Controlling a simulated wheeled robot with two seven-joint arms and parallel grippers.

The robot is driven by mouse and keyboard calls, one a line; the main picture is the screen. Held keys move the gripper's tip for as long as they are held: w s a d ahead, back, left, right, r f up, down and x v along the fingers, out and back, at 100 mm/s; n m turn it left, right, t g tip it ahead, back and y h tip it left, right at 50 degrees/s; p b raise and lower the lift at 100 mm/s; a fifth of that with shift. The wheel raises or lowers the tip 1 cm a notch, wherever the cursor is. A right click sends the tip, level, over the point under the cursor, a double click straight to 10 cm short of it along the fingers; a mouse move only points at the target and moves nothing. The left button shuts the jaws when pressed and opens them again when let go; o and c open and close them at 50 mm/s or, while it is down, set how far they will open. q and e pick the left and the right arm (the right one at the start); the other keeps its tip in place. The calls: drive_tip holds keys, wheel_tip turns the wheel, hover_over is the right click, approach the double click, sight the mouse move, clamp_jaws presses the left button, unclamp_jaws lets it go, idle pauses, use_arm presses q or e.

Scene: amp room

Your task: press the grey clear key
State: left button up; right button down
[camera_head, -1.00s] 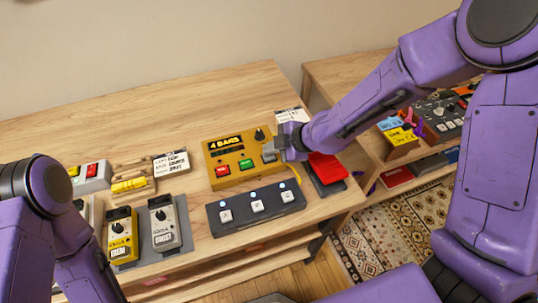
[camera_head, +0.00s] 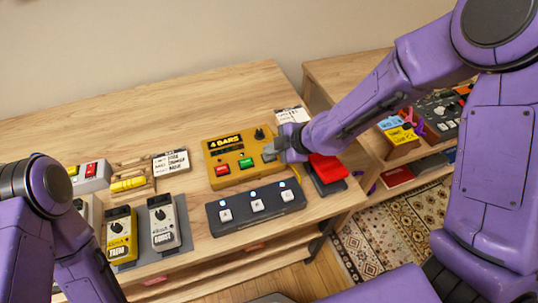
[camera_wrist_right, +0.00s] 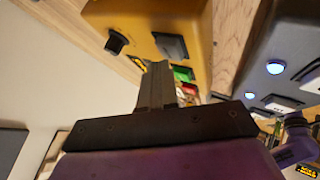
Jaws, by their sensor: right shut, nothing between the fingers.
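The yellow looper box (camera_head: 231,165) lies on the wooden table, with a "4 BARS" display, a red key (camera_head: 222,170), a green key (camera_head: 246,163) and a dark knob (camera_head: 259,134). The grey key (camera_head: 268,154) is at its right side, partly hidden by my right gripper (camera_head: 281,148). In the right wrist view the grey key (camera_wrist_right: 171,46) shows just beyond the closed fingertips (camera_wrist_right: 157,66). I cannot tell whether they touch it. The right gripper is shut and empty. My left arm shows at the left edge, its gripper out of view.
A dark footswitch (camera_head: 256,207) with several white keys lies in front of the yellow box. A red-topped pedal (camera_head: 328,168) is close to its right. Yellow and white pedals (camera_head: 163,224), a label card (camera_head: 171,160) and a red-and-green switch box (camera_head: 90,177) are at left.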

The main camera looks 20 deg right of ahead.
sight(272, 157)
drive_tip(key=shift+f+b, duration=0.35)
drive_tip(key=shift+f, duration=0.25)
idle(0.7)
drive_tip(key=shift+r, duration=0.15)
drive_tip(key=shift+r+p, duration=0.8)
drive_tip(key=shift+p, duration=0.25)
wheel_tip(272, 157, up, 5)
drive_tip(key=p, duration=0.5)
drive_tip(key=shift+r, duration=0.1)
idle(0.5)
